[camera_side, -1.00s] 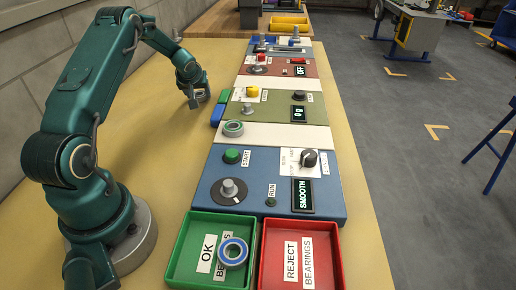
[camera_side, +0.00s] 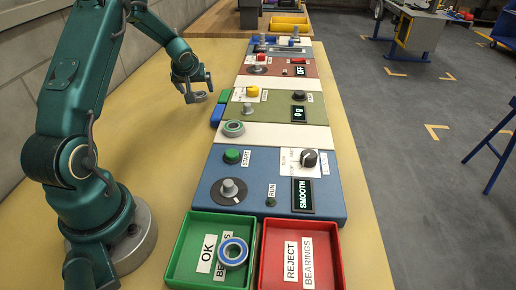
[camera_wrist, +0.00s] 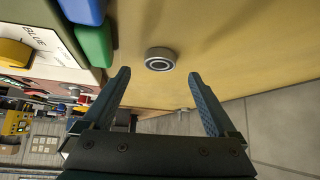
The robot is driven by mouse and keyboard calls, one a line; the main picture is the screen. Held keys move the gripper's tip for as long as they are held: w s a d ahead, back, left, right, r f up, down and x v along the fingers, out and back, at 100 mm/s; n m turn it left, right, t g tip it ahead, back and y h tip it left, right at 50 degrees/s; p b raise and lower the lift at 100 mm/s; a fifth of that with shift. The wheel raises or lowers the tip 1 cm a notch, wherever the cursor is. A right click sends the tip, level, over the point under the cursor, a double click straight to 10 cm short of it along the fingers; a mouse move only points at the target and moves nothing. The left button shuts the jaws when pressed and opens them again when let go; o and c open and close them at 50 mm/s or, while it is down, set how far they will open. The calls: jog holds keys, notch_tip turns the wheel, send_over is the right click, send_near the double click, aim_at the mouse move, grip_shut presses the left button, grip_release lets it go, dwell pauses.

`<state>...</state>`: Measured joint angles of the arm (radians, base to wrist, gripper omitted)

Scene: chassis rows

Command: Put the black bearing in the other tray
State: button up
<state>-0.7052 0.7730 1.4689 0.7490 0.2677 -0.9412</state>
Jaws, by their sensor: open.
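A steel bearing with a dark face (camera_wrist: 160,59) lies flat on the yellow bench top in the wrist view. I cannot pick it out clearly in the side view, near the gripper. My gripper (camera_side: 196,97) is open and empty above the bench, left of the panels; in the wrist view its fingers (camera_wrist: 159,74) point toward the dark bearing, apart from it. The green OK tray (camera_side: 182,252) holds a blue-faced bearing (camera_side: 233,251). The red REJECT tray (camera_side: 331,262) beside it looks empty.
A blue control panel (camera_side: 262,172) with knobs and buttons stands behind the trays. Blue (camera_wrist: 88,10) and green (camera_wrist: 94,45) blocks lie left of the dark bearing. The bench's left side is clear.

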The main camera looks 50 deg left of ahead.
jog(key=s+d+r+m+t+h, duration=0.1)
jog(key=s+d+r+m, duration=0.1)
jog(key=d+r, duration=0.55)
jog(key=s+d+r+m+h, duration=0.15)
jog(key=d+r, duration=0.25)
jog(key=d, duration=0.7)
jog(key=s+d+r+m+h, duration=0.1)
jog(key=s+d+r+m, duration=0.1)
jog(key=s+d+m, duration=0.2)
jog(key=s+d, duration=0.3)
jog(key=d, duration=0.2)
jog(key=shift+s+h, duration=0.2)
jog(key=shift+h, duration=0.15)
jog(key=shift+o, duration=0.5)
jog(key=s+d+f+m+h, duration=0.1)
jog(key=s+d+m+h, duration=0.1)
jog(key=s+d, duration=0.5)
jog(key=shift+s+f+m+h, duration=0.3)
jog(key=shift+s+m, duration=0.1)
jog(key=shift+m, duration=0.45)
